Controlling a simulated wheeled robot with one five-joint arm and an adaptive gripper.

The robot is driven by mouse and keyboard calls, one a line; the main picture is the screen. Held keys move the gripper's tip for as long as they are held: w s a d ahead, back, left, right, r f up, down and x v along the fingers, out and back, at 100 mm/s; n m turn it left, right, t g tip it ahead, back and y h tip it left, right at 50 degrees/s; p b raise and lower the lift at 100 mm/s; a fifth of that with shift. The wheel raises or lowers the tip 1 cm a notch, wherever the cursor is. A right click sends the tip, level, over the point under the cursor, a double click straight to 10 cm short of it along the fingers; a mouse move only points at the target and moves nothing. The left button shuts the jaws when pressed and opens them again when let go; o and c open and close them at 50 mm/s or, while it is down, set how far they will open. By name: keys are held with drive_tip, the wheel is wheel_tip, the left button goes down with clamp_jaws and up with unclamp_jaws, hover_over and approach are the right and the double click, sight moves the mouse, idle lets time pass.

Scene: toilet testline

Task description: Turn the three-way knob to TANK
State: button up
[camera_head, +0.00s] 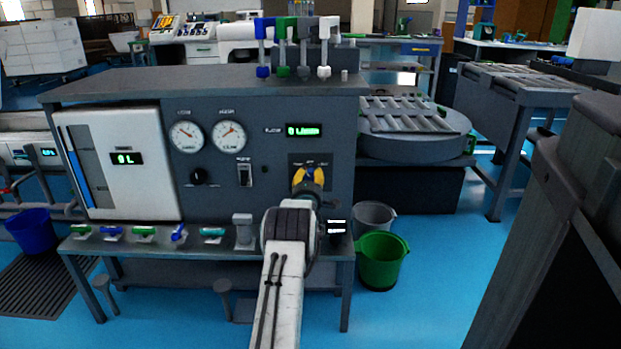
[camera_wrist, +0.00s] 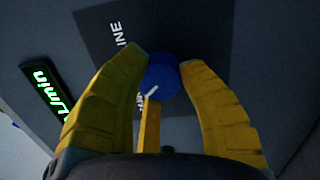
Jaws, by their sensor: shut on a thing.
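My gripper (camera_head: 309,177) is at the dark label plate (camera_head: 294,160) on the right of the grey control panel. In the wrist view my gripper (camera_wrist: 162,68) has its yellow fingers closed around a round blue knob (camera_wrist: 164,78), one on each side. A white mark on the knob points down and left in that view. A label ending in "INE" (camera_wrist: 119,35) stands above left of the knob. Another label beside the knob is mostly covered by a finger, and I cannot read it fully. In the head view the knob is mostly hidden by the fingers.
Two gauges (camera_head: 208,135), a black dial (camera_head: 198,177) and a switch (camera_head: 244,174) are left of my gripper. A green digital display (camera_head: 303,130) is just above. Below, a bench (camera_head: 223,243) holds several coloured handles. A green bucket (camera_head: 382,258) stands right.

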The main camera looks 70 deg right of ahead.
drive_tip(key=shift+w+a+n, duration=0.1)
drive_tip(key=shift+w+n, duration=0.3)
drive_tip(key=o, duration=0.9)
drive_tip(key=shift+w, duration=0.1)
drive_tip(key=o, duration=0.3)
drive_tip(key=shift+f, duration=0.1)
drive_tip(key=shift+s, duration=0.25)
drive_tip(key=v, duration=1.2)
